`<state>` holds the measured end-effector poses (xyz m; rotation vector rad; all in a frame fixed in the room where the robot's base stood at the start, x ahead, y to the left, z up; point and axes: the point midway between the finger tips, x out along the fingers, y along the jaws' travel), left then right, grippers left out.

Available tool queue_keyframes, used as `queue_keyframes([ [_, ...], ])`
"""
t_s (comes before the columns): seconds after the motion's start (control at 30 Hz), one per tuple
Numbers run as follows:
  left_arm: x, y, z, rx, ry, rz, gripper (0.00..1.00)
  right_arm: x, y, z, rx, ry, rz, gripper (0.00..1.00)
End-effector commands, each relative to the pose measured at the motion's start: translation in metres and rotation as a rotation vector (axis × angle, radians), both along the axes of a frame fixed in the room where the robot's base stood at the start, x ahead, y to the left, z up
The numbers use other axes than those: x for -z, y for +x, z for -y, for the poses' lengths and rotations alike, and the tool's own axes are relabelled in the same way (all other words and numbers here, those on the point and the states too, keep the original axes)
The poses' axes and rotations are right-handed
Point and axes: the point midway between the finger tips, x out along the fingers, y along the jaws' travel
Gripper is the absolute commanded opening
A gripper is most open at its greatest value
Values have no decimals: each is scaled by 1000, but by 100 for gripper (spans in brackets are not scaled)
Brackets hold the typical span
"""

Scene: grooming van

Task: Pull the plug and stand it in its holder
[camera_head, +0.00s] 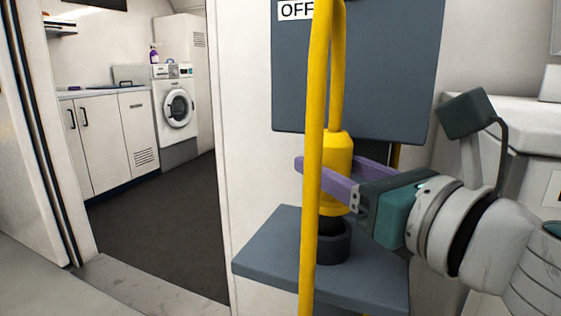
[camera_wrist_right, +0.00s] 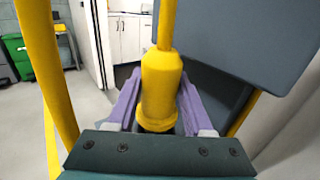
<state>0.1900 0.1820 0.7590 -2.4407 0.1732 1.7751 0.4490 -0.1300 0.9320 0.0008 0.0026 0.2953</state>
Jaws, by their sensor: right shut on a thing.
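The plug (camera_head: 339,155) is a yellow body with a black lower end and a yellow cable rising from its top. It is upright over the holder (camera_head: 333,246), a dark round cup on a grey shelf. The black end meets the cup's opening; I cannot tell how deep it sits. My right gripper (camera_head: 335,172) comes from the right with its purple fingers on either side of the plug, shut on it. The right wrist view shows the plug (camera_wrist_right: 162,85) between the fingers (camera_wrist_right: 160,108); the holder is hidden there. My left gripper is not in view.
A thick yellow cable or pole (camera_head: 314,120) runs vertically in front of the plug and partly covers it. A grey panel (camera_head: 390,60) marked OFF stands above and behind. The grey shelf (camera_head: 265,250) has free room at left. A doorway shows a washing machine (camera_head: 175,105).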

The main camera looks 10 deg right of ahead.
Motion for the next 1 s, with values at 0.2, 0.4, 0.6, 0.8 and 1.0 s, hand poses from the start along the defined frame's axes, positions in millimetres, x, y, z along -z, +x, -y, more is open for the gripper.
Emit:
queue_keyframes([
  [0.2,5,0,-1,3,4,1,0,6,0,0,0,0,2,0],
  [0.4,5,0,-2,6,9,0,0,5,0,0,0,1,2,0],
  [0.6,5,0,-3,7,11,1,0,6,0,0,0,1,2,0],
  [0.8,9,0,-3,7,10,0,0,12,0,0,-1,1,1,0],
  [1.0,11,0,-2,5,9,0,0,15,0,0,-1,1,2,0],
])
